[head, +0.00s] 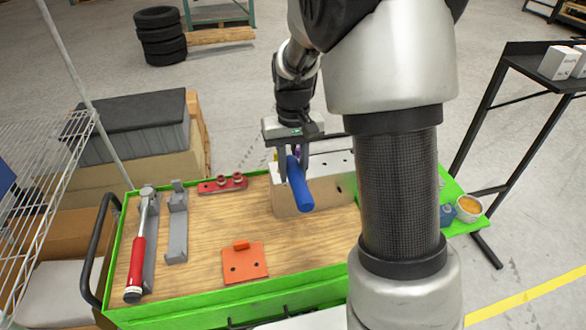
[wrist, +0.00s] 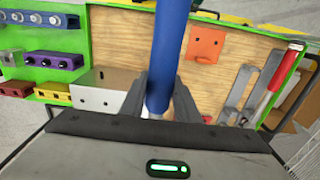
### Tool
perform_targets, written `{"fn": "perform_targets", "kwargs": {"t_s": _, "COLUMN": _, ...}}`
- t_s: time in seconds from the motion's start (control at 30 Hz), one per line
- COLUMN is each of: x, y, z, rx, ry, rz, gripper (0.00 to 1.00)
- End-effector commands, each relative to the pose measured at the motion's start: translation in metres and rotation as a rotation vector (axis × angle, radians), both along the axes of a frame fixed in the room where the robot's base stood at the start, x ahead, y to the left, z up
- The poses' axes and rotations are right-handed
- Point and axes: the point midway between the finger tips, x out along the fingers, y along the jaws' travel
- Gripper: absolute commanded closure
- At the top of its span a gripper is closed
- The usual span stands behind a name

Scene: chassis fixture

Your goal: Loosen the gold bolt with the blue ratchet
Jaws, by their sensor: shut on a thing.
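The blue ratchet (head: 301,192) is in my gripper (head: 295,177), its blue handle slanting down toward the camera in the head view. In the wrist view the blue handle (wrist: 168,50) stands between the two fingers of my gripper (wrist: 164,97), which are shut on it. The ratchet's head is hidden. The pale chassis block (head: 328,168) with dark holes is just behind and beside the ratchet; I cannot tell whether they touch. I cannot make out the gold bolt in either view; my gripper and arm cover part of the block.
On the green-edged wooden cart top (head: 205,225) lie a red-handled wrench (head: 137,255), an empty grey holder (head: 177,225), an orange plate (head: 245,262) and a red block (head: 222,185). The wood between holder and orange plate is clear.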

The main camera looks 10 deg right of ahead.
Motion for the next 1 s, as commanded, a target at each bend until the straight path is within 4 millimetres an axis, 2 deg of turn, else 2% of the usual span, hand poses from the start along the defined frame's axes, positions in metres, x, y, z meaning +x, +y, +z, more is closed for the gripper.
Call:
{"fn": "perform_targets", "kwargs": {"t_s": 0.27, "x": 0.001, "y": 0.000, "z": -0.011, "rx": 0.000, "ry": -0.002, "rz": 0.000, "gripper": 1.00}}
{"fn": "perform_targets", "kwargs": {"t_s": 1.0, "x": 0.001, "y": 0.000, "z": -0.066, "rx": 0.000, "ry": -0.002, "rz": 0.000, "gripper": 1.00}}
